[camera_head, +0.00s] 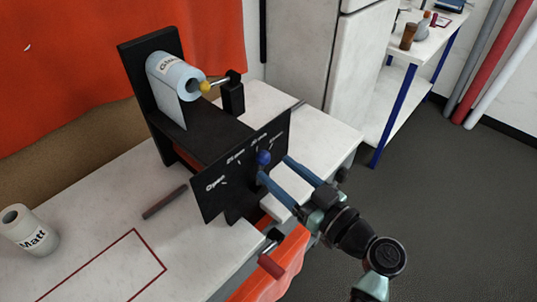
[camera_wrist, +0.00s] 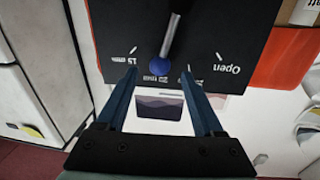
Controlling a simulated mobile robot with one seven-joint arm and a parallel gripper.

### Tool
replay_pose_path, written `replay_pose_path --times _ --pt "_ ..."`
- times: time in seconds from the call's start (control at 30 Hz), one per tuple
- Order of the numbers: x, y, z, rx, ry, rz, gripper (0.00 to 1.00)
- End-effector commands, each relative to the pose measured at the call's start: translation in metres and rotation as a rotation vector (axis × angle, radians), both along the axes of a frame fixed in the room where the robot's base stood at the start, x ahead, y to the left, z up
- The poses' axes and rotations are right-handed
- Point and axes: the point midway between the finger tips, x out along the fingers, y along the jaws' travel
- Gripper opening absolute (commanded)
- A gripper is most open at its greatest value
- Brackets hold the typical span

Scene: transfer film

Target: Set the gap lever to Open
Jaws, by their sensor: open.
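The gap lever is a grey rod (camera_wrist: 171,38) with a blue ball knob (camera_wrist: 158,68), on a black panel (camera_head: 225,180) with white marks. The knob also shows in the head view (camera_head: 264,157). The "Open" label (camera_head: 215,184) is at the panel's left end in the head view and at the right in the upside-down wrist view (camera_wrist: 229,64). The knob stands by a middle label, away from "Open"; that label is too small to read. My gripper (camera_wrist: 158,73) is open, its blue fingertips on either side of the knob. Contact cannot be told.
A white roll marked "Glo..." (camera_head: 172,72) sits on the black machine above the panel. A roll marked "Matt" (camera_head: 28,232) stands on the white table (camera_head: 90,205), left of a red outlined rectangle. A red-handled crank (camera_head: 271,264) juts out below the panel, near my arm.

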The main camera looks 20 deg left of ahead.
Motion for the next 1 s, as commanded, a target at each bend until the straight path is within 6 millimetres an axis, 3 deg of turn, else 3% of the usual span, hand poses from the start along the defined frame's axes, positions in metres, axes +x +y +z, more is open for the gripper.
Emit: replay_pose_path --times 0.23,0.63,1.0 --pt "0.015 0.030 0.002 0.000 -0.001 0.001 0.69" --pt "0.018 0.036 0.000 -0.001 0.000 -0.001 0.67" --pt "0.018 0.035 0.000 -0.001 0.000 -0.001 0.01"
